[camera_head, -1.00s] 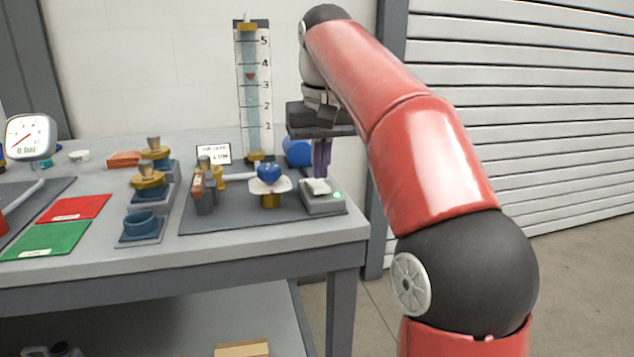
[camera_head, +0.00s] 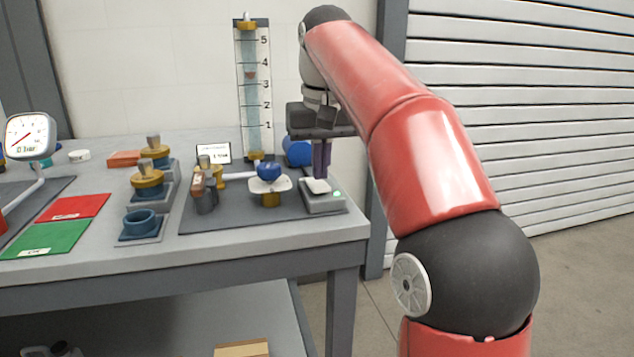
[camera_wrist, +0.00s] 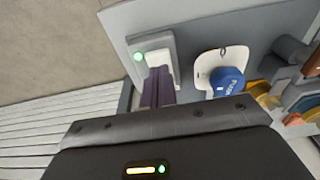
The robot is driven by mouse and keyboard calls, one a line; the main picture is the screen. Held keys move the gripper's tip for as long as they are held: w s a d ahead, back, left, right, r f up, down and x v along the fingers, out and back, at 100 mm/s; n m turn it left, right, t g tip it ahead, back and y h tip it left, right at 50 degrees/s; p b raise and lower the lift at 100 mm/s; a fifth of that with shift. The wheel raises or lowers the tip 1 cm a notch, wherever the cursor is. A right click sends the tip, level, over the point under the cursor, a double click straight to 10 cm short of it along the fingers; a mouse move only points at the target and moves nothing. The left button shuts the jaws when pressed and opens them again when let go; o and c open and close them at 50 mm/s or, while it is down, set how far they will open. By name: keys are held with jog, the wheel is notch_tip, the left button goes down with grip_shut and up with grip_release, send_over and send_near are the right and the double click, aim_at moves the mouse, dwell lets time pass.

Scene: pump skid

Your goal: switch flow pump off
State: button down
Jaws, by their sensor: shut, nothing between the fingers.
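The flow pump switch is a grey box (camera_head: 323,204) at the right front of the skid plate, with a pale rocker (camera_head: 317,186) and a lit green lamp (camera_head: 337,194). My gripper (camera_head: 321,176) is shut and empty, pointing down with its purple fingers at the rear of the rocker. In the wrist view, the fingertips (camera_wrist: 158,70) overlap the end of the pale rocker (camera_wrist: 158,57), and the green lamp (camera_wrist: 138,57) is lit beside it. I cannot tell whether they touch. The fingers hide part of the rocker.
A blue-handled valve (camera_head: 269,172) stands just left of the switch. Behind it is a clear flow tube (camera_head: 251,100) with a red float and a scale. A small display (camera_head: 214,153) and brass fittings are further left. The table's right edge is close to the switch.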

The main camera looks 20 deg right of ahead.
aim_at(318, 187)
jog(key=shift+f+b, duration=0.55)
jog(key=shift+f, duration=0.3)
notch_tip(318, 187, up, 3)
jog(key=p, duration=0.3)
jog(key=shift+r, duration=2.05)
jog(key=shift+s+a+f, duration=0.1)
jog(key=shift+s+a, duration=0.2)
jog(key=shift+s, duration=0.1)
jog(key=s+f+t, duration=0.3)
jog(key=s+f, duration=1.9)
jog(key=f, duration=0.4)
jog(key=shift+s+d+f+t, duration=0.2)
jog(key=shift+d+t, duration=0.05)
jog(key=shift+t, duration=0.15)
